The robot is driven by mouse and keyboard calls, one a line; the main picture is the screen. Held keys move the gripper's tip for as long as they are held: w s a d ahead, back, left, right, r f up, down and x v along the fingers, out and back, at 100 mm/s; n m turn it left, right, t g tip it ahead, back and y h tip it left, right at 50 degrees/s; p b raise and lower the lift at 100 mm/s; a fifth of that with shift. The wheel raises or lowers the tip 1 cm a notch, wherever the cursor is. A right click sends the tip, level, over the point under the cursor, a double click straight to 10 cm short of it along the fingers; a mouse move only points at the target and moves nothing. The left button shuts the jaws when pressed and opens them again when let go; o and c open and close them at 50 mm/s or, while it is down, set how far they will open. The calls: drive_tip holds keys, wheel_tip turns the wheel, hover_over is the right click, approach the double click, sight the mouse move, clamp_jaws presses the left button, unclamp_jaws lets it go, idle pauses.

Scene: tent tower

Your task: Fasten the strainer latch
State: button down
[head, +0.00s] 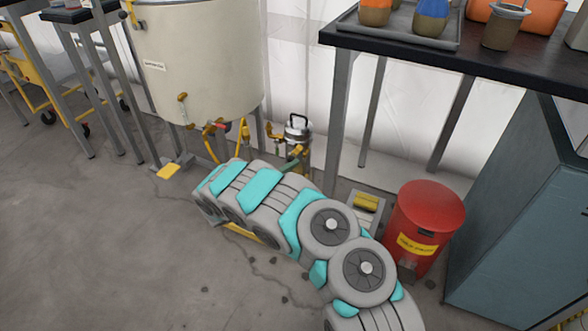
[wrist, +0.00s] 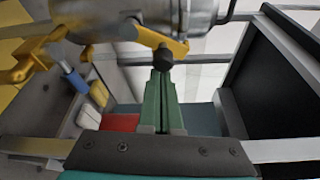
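The strainer (head: 297,127) has a shiny metal body and yellow fittings, and stands low beside the large cream tank in the head view. In the wrist view the strainer's metal body (wrist: 140,14) fills the top. Its yellow latch lever (wrist: 158,40) ends in a dark round knob (wrist: 163,58). My gripper (wrist: 162,78) has green fingers that lie together, with a thin seam between them. Their tips are right at the knob; I cannot tell whether they touch it. In the head view my gripper (head: 294,160) is small and partly hidden by my arm.
The cream tank (head: 200,55) with hoses and valves stands left of the strainer. A black-topped table (head: 490,62) is at the upper right. A red bin (head: 428,215) stands right of my arm, beside a blue-grey cabinet (head: 515,215). Open floor lies at left.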

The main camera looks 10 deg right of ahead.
drive_tip(key=n, duration=0.2)
drive_tip(key=w+a+r+n+h+b, duration=0.1)
drive_tip(key=shift+a+n+t, duration=0.3)
drive_tip(key=shift+n, duration=0.1)
drive_tip(key=shift+w+r, duration=0.1)
idle(0.4)
drive_tip(key=s+d+r, duration=0.1)
drive_tip(key=s+d, duration=0.2)
drive_tip(key=v, duration=0.9)
drive_tip(key=shift+a+f, duration=0.25)
drive_tip(key=shift+a, duration=0.1)
